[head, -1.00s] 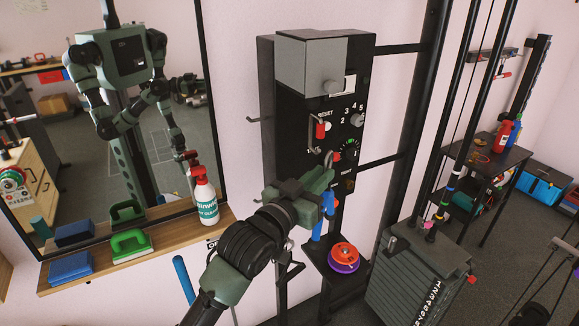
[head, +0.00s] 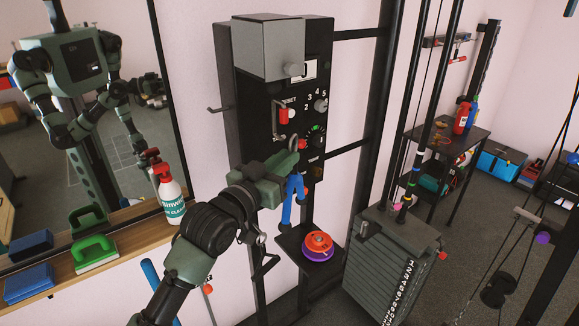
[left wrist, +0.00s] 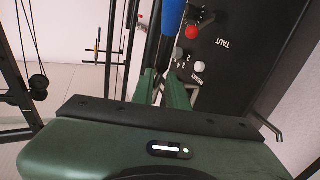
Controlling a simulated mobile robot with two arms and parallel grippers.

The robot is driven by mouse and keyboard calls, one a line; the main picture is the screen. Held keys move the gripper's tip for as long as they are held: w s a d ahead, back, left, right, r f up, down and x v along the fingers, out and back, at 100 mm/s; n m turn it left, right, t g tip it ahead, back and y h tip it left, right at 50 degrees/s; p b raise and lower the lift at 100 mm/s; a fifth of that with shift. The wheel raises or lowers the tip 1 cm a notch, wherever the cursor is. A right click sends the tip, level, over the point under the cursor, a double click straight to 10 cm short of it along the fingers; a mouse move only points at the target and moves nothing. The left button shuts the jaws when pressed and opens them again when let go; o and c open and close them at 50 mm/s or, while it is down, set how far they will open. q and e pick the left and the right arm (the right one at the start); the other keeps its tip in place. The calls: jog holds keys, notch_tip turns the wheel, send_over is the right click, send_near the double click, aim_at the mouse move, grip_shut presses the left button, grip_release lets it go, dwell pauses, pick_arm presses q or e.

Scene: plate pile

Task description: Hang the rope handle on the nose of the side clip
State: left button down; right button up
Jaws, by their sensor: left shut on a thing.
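My left gripper (head: 291,168) is shut on a blue rope handle (head: 288,207) in front of the lower part of the black control box (head: 240,100). The handle hangs below the fingers as two blue legs. One blue piece of the handle (left wrist: 172,16) shows at the top of the left wrist view, beyond my green fingers (left wrist: 164,88). A thin dark hook (head: 218,109) sticks out from the box's left side, above and left of my gripper; it looks like the side clip. The handle is apart from it. My right gripper is not in view, apart from a mirror reflection.
Below, a small shelf holds an orange and purple disc (head: 318,245). A weight stack (head: 395,265) stands right.

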pick_arm(q)
jog(key=w+a+f+b, duration=0.1)
jog(key=w+a+b, duration=0.2)
jog(key=w, duration=0.1)
jog(key=shift+w+a+f, duration=0.15)
jog(key=shift+w+a, duration=0.1)
jog(key=shift+w, duration=0.15)
dwell(0.4)
jog(key=shift+f, duration=0.1)
dwell(0.5)
